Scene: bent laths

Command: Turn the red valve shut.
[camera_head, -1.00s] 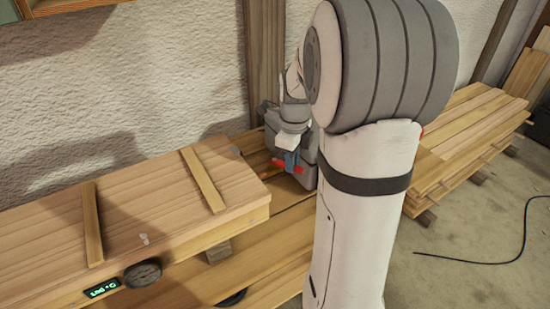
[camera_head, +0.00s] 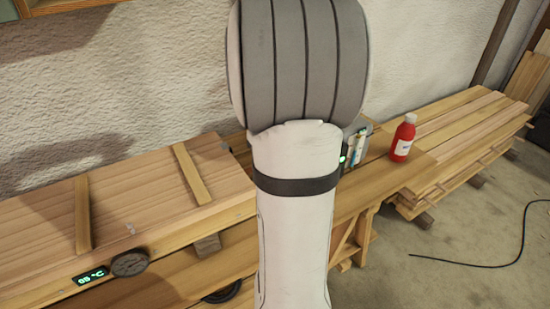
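My own arm stands upright across the middle of the view and covers much of the bench behind it. My gripper is not in sight; it is hidden behind the arm or out of frame. I do not see the red valve now, so its position and how far it is turned cannot be told.
A wooden box with a slatted lid (camera_head: 130,205) lies at left, with a round dark knob (camera_head: 130,263) and a green-lit display (camera_head: 91,276) on its front. A red bottle (camera_head: 403,140) stands right of my arm, beside a small holder (camera_head: 356,143). Stacked planks (camera_head: 468,135) lie further right.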

